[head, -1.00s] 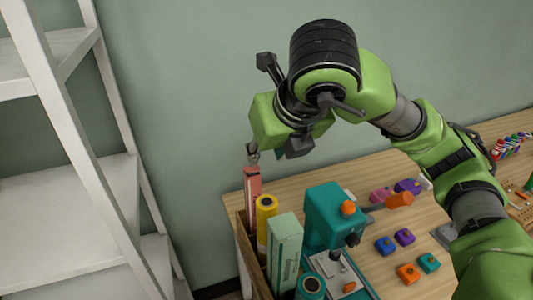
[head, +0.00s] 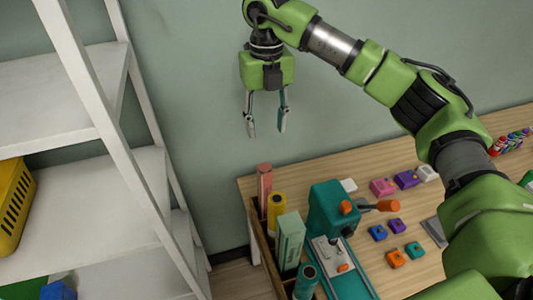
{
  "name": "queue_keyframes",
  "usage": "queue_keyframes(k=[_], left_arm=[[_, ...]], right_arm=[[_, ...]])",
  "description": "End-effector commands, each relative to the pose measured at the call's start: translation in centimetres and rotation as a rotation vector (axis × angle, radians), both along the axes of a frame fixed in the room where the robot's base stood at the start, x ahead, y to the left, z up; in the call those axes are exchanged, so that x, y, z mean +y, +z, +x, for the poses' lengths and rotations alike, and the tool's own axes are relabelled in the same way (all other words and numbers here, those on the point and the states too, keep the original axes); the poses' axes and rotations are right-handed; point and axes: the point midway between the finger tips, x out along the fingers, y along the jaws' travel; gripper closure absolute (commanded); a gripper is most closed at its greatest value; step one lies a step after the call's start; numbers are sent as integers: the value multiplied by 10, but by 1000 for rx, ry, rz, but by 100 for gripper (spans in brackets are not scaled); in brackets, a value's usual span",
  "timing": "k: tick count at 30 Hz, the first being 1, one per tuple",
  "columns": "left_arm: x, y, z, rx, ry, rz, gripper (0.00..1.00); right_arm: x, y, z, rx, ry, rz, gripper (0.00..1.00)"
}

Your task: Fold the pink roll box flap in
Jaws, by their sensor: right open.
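The pink roll box (head: 264,186) stands upright at the far end of a wooden bin at the table's left edge. Its top is small in the picture, and I cannot tell whether its flap is in or out. My right gripper (head: 266,130) hangs above the box, pointing down, with its two fingers apart and nothing between them. A gap shows between the fingertips and the box top. My left gripper is not in view.
The wooden bin (head: 258,232) also holds a yellow roll (head: 275,207), a pale green box (head: 289,243) and a teal roll (head: 306,279). A teal press (head: 329,207) stands close beside it. A white shelf (head: 95,110) is at left.

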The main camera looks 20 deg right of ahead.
Motion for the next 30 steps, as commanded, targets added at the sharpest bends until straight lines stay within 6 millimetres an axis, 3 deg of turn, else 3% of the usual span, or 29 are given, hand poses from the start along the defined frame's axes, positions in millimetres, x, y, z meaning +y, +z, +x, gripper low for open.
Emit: queue_keyframes(k=[5, 21, 30], left_arm=[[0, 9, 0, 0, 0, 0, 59], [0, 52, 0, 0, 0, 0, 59], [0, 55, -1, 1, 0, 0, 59]], right_arm=[[0, -17, -1, 7, 0, 0, 58], [0, -120, -1, 5, 0, 0, 58], [0, -138, 0, 2, 0, 0, 58]])
